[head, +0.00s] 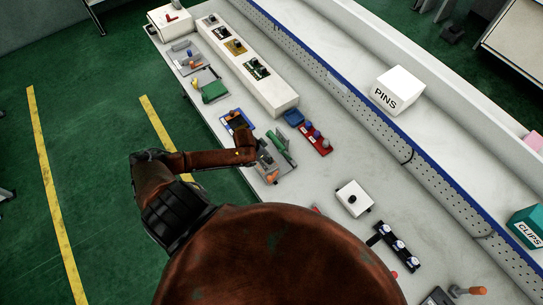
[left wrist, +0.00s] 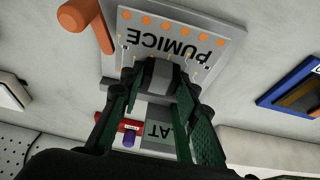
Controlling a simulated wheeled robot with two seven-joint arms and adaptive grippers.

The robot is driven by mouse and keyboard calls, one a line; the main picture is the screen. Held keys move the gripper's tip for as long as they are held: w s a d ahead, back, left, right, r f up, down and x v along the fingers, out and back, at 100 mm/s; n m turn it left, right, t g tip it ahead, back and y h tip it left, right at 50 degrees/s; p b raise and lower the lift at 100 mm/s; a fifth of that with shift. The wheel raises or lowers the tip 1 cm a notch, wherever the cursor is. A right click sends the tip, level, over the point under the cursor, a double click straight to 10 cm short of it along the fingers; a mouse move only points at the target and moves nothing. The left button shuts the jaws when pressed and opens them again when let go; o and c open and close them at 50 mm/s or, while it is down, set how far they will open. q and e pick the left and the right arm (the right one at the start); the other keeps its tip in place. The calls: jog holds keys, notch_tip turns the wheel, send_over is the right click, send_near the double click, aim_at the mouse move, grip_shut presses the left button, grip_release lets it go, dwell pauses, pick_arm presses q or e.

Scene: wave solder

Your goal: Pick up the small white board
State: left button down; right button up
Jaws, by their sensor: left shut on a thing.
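My left gripper (left wrist: 160,72) shows large in the left wrist view, its green-padded fingers closed about a small grey block. The block lies in front of a pale grey plate (left wrist: 215,50) marked PUMICE, with a row of orange dots. Whether block and plate are one piece, I cannot tell. In the head view the left gripper (head: 262,147) is over a grey tray (head: 285,167) near the bench's front edge, and its fingertips are partly hidden. No thing is clearly recognisable as the small white board. My right gripper is not in view.
A blue-framed tray (head: 236,122), a green piece (head: 279,141) and a red rack (head: 317,140) are nearby.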

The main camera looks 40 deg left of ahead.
pick_arm(q)
jog(key=s+a+b, duration=0.2)
jog(key=s+a, duration=0.2)
jog(key=s, duration=1)
jog(key=shift+s+r, duration=0.15)
jog(key=shift+s, duration=0.05)
jog(key=shift+a, duration=0.1)
